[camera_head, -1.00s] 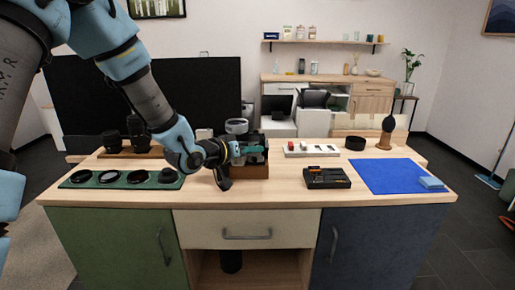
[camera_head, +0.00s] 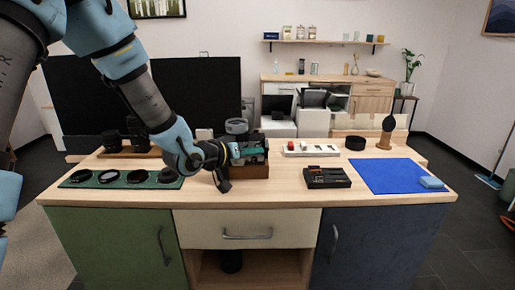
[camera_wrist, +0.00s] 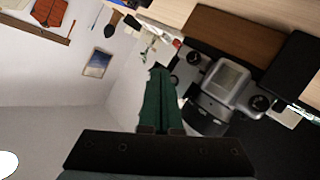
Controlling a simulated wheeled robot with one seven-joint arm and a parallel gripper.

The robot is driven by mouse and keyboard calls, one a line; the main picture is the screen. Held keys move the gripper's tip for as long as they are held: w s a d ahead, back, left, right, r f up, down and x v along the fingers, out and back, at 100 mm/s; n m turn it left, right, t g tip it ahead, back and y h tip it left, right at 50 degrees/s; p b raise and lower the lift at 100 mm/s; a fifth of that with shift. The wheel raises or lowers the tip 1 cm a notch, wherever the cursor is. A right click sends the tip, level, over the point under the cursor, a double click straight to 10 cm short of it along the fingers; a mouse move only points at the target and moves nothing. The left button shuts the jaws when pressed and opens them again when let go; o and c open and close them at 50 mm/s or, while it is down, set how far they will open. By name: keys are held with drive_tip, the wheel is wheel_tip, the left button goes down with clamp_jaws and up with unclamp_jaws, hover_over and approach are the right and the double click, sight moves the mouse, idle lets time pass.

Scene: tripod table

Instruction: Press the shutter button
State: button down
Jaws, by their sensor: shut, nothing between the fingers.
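A silver and black camera (camera_wrist: 216,91) shows in the wrist view with its viewfinder hump and round dials on top. The shutter button is too small to pick out for sure. My gripper (camera_wrist: 158,72) has its green fingers together and empty, pointing past one end of the camera. In the head view my gripper (camera_head: 262,150) is over the brown wooden block (camera_head: 250,171) at the middle of the table and hides most of the camera there. I cannot tell whether the fingertips touch the camera.
A green mat (camera_head: 75,180) with several round filters lies left. Dark lenses (camera_head: 111,141) stand behind it. To the right are a black box (camera_head: 327,178), a white tray (camera_head: 311,149), a blue cloth (camera_head: 390,174) and a blower (camera_head: 387,132). The table's front strip is clear.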

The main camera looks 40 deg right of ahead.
drive_tip(key=shift+s+a+b, duration=0.25)
drive_tip(key=shift+s+a, duration=0.55)
drive_tip(key=shift+s, duration=0.2)
drive_tip(key=shift+s+a+b, duration=0.25)
drive_tip(key=shift+s+a, duration=0.55)
drive_tip(key=shift+s, duration=0.15)
idle(1.3)
